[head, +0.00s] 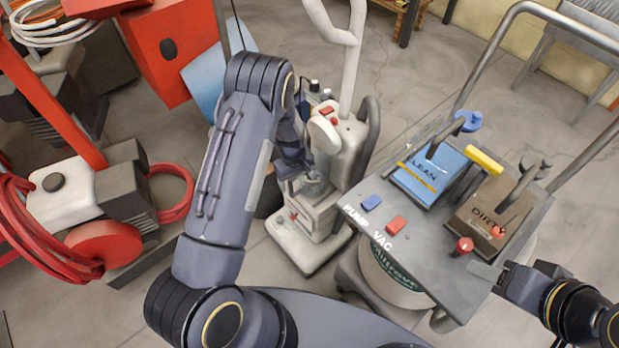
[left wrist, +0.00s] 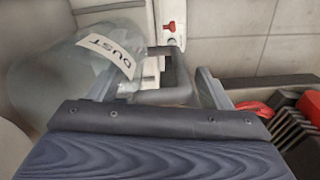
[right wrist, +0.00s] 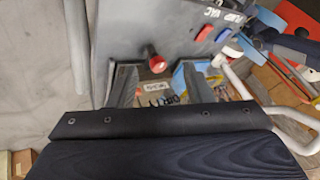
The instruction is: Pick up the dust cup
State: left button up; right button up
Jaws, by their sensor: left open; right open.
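The dust cup (left wrist: 65,85) is a clear cup with a white DUST label and a dark handle (left wrist: 178,80). In the head view the cup (head: 313,187) sits in the light upright machine (head: 345,150), partly hidden by my left arm. My left gripper (head: 303,165) is at the cup. In the left wrist view its open fingers (left wrist: 158,85) stand on either side of the dark handle, with the cup body to the left. Whether they touch it I cannot tell. My right gripper (head: 490,272) is open and empty at the cart's right front edge; it also shows in the right wrist view (right wrist: 158,85).
A grey cart top (head: 375,260) right of the machine carries a blue CLEAN bin (head: 430,175), a brown DIRTY bin (head: 490,215) and a red knob (head: 464,246). Red hoses (head: 45,240) and equipment crowd the left.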

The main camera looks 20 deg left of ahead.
pick_arm(q)
jog(key=c, duration=1.3)
jog(key=shift+r, duration=0.15)
